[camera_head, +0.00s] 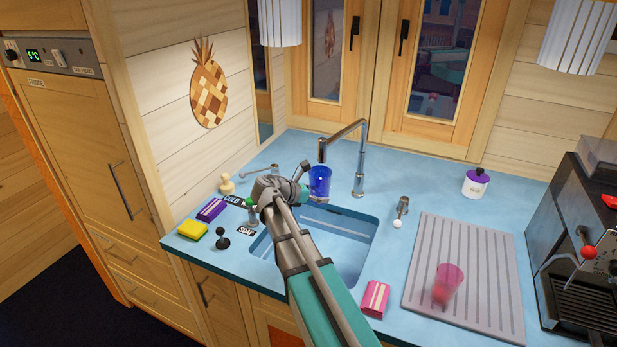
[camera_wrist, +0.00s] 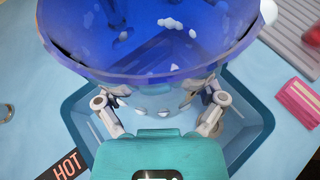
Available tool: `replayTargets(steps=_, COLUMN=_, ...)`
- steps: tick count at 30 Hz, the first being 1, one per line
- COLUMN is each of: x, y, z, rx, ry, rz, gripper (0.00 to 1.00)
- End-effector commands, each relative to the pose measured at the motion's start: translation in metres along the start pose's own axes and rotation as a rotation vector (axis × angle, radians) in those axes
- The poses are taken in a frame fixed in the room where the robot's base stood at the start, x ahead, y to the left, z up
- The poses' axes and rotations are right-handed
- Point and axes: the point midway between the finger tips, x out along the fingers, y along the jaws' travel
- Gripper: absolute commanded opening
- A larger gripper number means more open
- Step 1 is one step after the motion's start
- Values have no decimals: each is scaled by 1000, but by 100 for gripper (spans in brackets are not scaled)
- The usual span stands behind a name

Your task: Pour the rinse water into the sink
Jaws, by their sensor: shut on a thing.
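A translucent blue cup (camera_head: 320,181) is held upright over the back part of the sink, near the tap. It fills the upper part of the wrist view (camera_wrist: 155,55), with white foam-like bits showing in or through it. My gripper (camera_head: 306,193) is shut on the cup; its two fingers (camera_wrist: 158,115) press against the cup's near side in the wrist view. The blue sink basin (camera_head: 352,262) lies below, partly hidden by my arm. It shows around the gripper in the wrist view (camera_wrist: 258,125). The water level in the cup cannot be told.
The tall tap (camera_head: 359,170) stands right beside the cup. A pink cup (camera_head: 448,283) is on the grey drainboard (camera_head: 472,238). A pink sponge (camera_head: 375,298), yellow sponge (camera_head: 193,230) and purple packet (camera_head: 211,209) lie around the sink. A coffee machine (camera_head: 580,270) stands at right.

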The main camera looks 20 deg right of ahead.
Motion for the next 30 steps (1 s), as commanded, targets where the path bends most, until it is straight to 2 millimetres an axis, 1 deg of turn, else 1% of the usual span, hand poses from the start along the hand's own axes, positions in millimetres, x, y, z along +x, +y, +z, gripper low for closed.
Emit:
replayTargets(steps=1, x=0, y=10, z=4, rx=4, ry=-1, rz=-10, gripper=32)
replayTargets(steps=3, x=0, y=18, z=6, rx=10, ry=-1, rz=-23, gripper=32)
replayTargets(steps=9, x=0, y=40, z=12, rx=26, ry=-1, rz=-62, gripper=32)
replayTargets(steps=15, x=0, y=56, z=17, rx=40, ry=-2, rz=-94, gripper=32)
replayTargets(steps=21, x=0, y=65, z=20, rx=48, ry=-2, rz=-113, gripper=32)
replayTargets(steps=30, x=0, y=66, z=20, rx=50, ry=-2, rz=-118, gripper=32)
